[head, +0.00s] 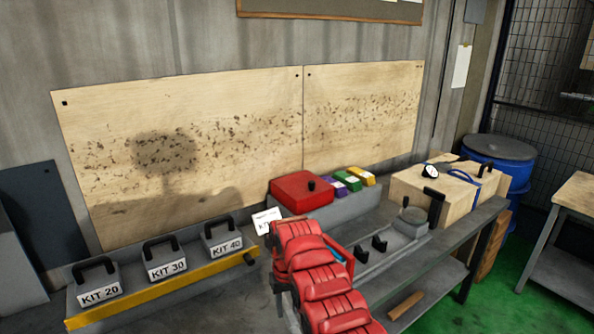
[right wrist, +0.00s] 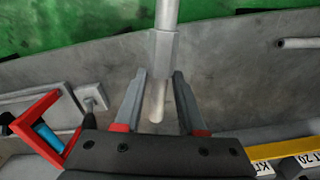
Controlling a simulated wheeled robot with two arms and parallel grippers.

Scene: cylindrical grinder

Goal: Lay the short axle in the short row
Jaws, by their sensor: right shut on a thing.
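In the right wrist view, my right gripper (right wrist: 159,76) is shut on a grey stepped axle (right wrist: 165,48). The axle has a thicker middle and thinner ends, and its upper end runs out of the picture. Its lower end shows between the two fingers. I cannot tell its full length. In the head view my red right arm reaches over the bench and hides the axle and most of the gripper. I cannot make out which place is the short row. My left gripper is not in view.
KIT 20, KIT 30 and KIT 40 blocks (head: 167,262) stand behind a yellow bar (head: 165,290). A red box (head: 301,188), coloured blocks (head: 349,183) and a grey fixture with black supports (head: 378,244) lie beyond my arm. Another grey rod (right wrist: 296,43) lies at the wrist view's right edge.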

